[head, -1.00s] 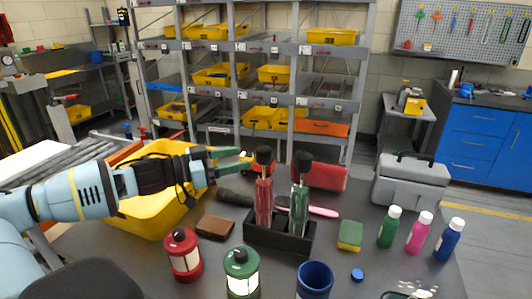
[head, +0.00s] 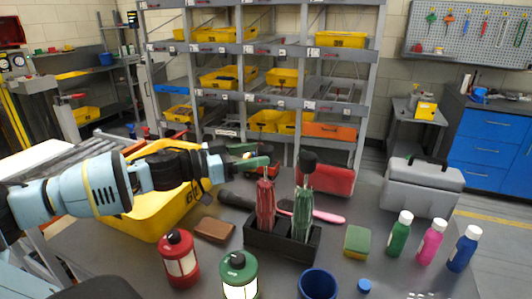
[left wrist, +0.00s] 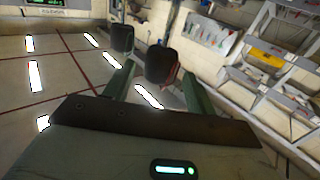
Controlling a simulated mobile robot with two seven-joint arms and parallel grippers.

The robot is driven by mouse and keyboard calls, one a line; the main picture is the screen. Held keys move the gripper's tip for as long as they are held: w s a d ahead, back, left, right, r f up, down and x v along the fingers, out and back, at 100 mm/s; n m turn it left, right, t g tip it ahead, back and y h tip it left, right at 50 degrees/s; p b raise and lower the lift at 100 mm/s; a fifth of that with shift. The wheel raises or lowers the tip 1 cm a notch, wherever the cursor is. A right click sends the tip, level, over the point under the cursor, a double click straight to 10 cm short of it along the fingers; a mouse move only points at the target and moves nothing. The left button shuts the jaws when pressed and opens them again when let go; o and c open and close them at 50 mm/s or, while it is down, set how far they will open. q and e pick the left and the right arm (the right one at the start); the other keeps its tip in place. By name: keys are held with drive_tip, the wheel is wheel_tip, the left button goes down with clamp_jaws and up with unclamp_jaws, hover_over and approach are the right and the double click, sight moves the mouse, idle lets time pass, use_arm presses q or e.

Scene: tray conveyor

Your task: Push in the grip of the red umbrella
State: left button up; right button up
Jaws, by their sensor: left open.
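The red umbrella (head: 265,205) stands upright in a black holder (head: 283,241) in the head view. The green umbrella (head: 304,212) with its dark grip (head: 308,162) stands beside it on the right. My left gripper (head: 256,156) is open, its green fingers level with the top of the red umbrella and hiding most of its grip. In the left wrist view a dark block, seemingly the red umbrella's grip (left wrist: 161,65), shows between the open fingers (left wrist: 158,88); I cannot tell contact. A second dark block, likely the green umbrella's grip (left wrist: 122,38), is beyond. My right gripper is not in view.
A yellow bin (head: 148,212) stands left, under my left arm. A brown wallet (head: 213,230), red lantern (head: 179,258), green lantern (head: 238,275), blue cup (head: 318,285), sponge (head: 358,240) and several bottles surround the holder. A grey toolbox (head: 418,188) stands right.

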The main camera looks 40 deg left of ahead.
sight(266, 153)
use_arm(q)
drive_tip(key=shift+w+d+r, duration=0.25)
drive_tip(key=shift+w+d, duration=0.2)
drive_tip(key=shift+w, duration=0.25)
drive_tip(key=shift+p+x, duration=0.55)
drive_tip(key=shift+x, duration=0.3)
drive_tip(key=shift+d+f, duration=0.1)
drive_tip(key=shift+f, duration=0.1)
clamp_jaws()
